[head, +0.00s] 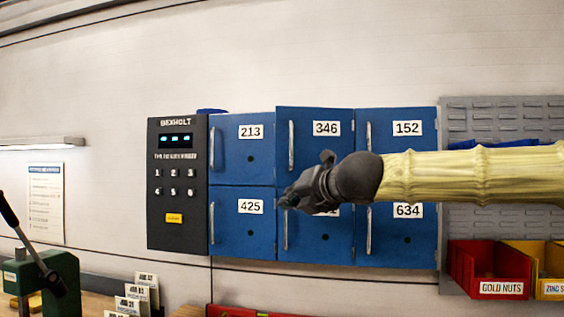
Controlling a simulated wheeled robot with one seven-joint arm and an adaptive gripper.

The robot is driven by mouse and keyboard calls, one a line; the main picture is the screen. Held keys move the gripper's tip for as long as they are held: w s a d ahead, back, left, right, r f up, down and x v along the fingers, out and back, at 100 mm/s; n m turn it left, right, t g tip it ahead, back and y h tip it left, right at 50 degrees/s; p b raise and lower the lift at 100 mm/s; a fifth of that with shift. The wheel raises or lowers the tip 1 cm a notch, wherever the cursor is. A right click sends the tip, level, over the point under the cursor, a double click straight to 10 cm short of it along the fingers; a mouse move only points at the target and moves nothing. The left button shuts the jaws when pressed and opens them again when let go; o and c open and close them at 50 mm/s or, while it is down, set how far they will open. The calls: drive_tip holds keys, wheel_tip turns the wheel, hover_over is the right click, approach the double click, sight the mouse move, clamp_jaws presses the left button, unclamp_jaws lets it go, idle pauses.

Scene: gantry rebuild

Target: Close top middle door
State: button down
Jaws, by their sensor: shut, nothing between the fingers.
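The blue locker bank has two rows of numbered doors. The top middle door (307,150), labelled 346, has a vertical silver handle on its left side. Its upper left edge stands slightly proud of door 213, so it looks a little ajar; the exact gap cannot be told. My gripper (288,200) is black and shut, with nothing in it. It comes in from the right and points left, in front of the lower edge of door 346 and the top of the door below. It hides that lower door's label and the lower right of door 346. Contact cannot be told.
Doors 213 (232,150), 152 (417,152), 425 (240,235) and 634 (418,245) look flush. A black keypad panel (177,218) stands at the left. Red (462,265) and yellow bins sit at the lower right. A green tool (62,270) stands at the lower left.

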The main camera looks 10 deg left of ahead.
sight(282, 183)
drive_tip(key=s+d+r+m+g+y+p, duration=0.35)
drive_tip(key=d+m+y+p, duration=0.2)
drive_tip(key=d+p, duration=0.25)
drive_tip(key=shift+y, duration=0.25)
drive_tip(key=x, duration=0.4)
drive_tip(key=w+p+x, duration=0.1)
drive_tip(key=x, duration=0.3)
drive_tip(key=d+x, duration=0.1)
drive_tip(key=x, duration=0.3)
drive_tip(key=shift+w+a, duration=0.3)
drive_tip(key=shift+w, duration=0.15)
drive_tip(key=shift+w+a+f+p, duration=0.1)
drive_tip(key=shift+w+a+p, duration=0.05)
drive_tip(key=shift+w+p, duration=0.35)
drive_tip(key=shift+w, duration=0.1)
